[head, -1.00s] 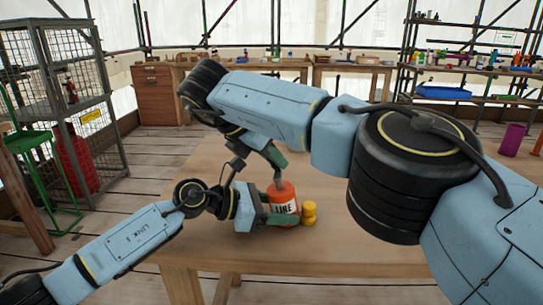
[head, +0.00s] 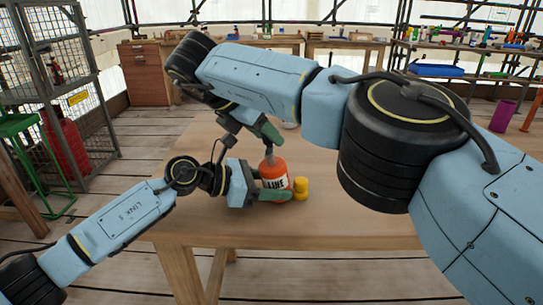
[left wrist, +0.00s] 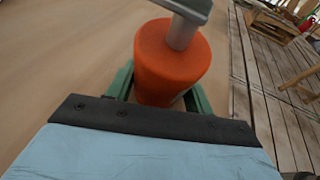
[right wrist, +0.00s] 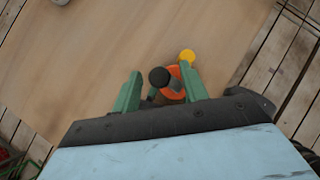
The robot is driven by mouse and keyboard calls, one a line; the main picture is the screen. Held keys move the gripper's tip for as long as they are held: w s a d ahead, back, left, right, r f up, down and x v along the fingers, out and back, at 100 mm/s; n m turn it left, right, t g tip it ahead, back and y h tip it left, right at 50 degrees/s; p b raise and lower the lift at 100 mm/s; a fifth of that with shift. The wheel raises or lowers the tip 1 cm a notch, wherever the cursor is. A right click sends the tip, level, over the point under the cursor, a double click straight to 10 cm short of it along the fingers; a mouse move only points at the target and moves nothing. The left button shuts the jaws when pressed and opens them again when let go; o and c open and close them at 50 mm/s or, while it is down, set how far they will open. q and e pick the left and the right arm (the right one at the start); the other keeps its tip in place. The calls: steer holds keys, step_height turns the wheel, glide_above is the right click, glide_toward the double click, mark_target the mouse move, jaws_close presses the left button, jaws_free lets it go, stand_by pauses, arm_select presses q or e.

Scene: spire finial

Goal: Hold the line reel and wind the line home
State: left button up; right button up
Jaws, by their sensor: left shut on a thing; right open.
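The line reel (head: 274,176) is an orange drum with a white LINE label and a grey crank post on top. My left gripper (head: 273,194) is shut on it low down near the tabletop; in the left wrist view the green fingers flank the orange drum (left wrist: 165,65). My right gripper (head: 266,132) is above the reel. In the right wrist view its fingers (right wrist: 160,68) are open, with the crank's black knob (right wrist: 159,77) showing between them, apparently ungripped. I cannot tell whether the reel touches the table.
A yellow rounded piece (head: 300,187) stands right beside the reel. The wooden table (head: 370,232) is mostly bare around them. A pale round object (head: 290,124) is partly hidden behind my right gripper. A wire cage (head: 70,90) and shelves (head: 470,70) stand beyond the table.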

arm_select(q)
steer(key=o, duration=0.8)
steer(key=shift+o, duration=0.2)
